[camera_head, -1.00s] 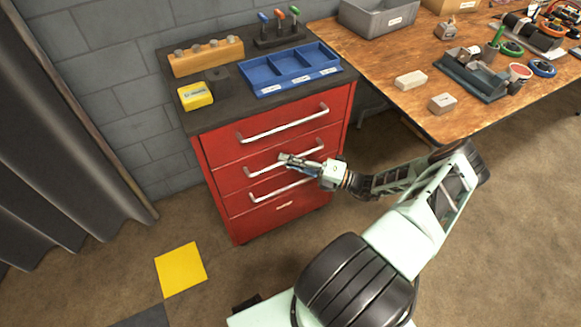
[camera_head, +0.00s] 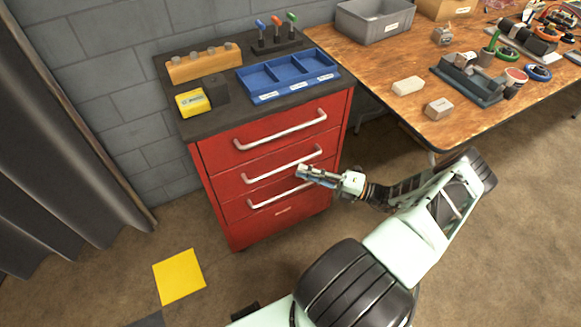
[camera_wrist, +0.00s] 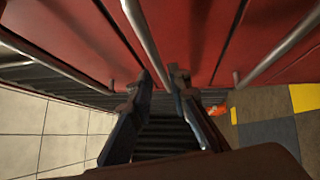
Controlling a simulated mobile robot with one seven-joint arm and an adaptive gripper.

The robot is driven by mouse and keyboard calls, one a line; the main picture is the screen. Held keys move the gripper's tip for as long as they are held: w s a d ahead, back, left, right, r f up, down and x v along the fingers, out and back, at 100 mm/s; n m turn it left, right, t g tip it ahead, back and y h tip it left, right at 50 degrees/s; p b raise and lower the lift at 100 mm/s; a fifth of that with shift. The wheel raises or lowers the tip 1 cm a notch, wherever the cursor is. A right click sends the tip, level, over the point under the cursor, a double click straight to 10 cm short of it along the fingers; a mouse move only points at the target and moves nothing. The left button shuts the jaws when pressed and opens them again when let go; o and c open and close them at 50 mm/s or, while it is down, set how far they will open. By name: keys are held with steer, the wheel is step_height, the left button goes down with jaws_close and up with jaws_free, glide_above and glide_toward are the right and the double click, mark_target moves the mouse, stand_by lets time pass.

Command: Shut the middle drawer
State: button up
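The red cabinet (camera_head: 222,205) has several stacked drawers with silver bar handles. The middle drawer (camera_head: 232,182) has its handle (camera_head: 283,166) across the front, and its face looks about level with the drawers above and below; a small gap cannot be ruled out. My gripper (camera_head: 300,173) is just in front of the cabinet, by the right part of the middle handle. In the wrist view my gripper (camera_wrist: 161,72) has its two fingers apart, with nothing clearly held between them. A handle bar (camera_wrist: 147,40) runs close to the fingertips; contact is unclear.
A blue tray (camera_head: 252,88), a yellow box (camera_head: 192,103) and a wooden block (camera_head: 205,66) stand on the cabinet top. A wooden workbench (camera_head: 385,105) with parts stands to the right. Open floor with a yellow square (camera_head: 180,276) lies in front.

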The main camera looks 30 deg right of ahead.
steer(key=v, duration=0.5)
steer(key=shift+d, duration=0.15)
